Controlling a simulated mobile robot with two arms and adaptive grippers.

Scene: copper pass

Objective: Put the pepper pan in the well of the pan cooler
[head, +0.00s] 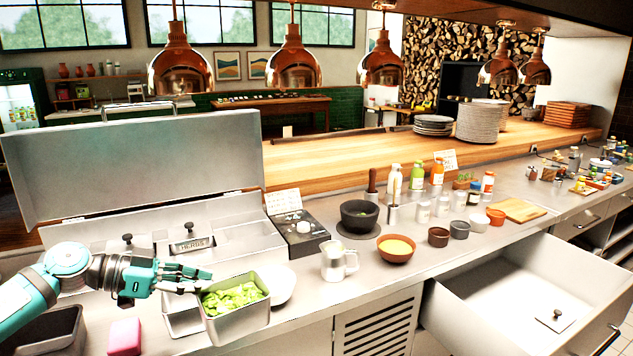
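The pepper pan (240,322) is a steel pan filled with sliced green peppers, at the front edge of the counter in the head view. My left gripper (205,281) is at the pan's back left corner, its fingertips close to the rim. I cannot tell whether they grip it. The pan cooler (75,236) stands behind, its long steel lid (140,165) raised. Lidded pans sit in its left and middle parts, the middle one labelled HERBS (192,244). The right part (245,238) looks open. My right gripper is not in view.
A white round dish (282,286) is just behind the pepper pan. A pink block (124,337) is at front left. A drawer (525,290) is open at right.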

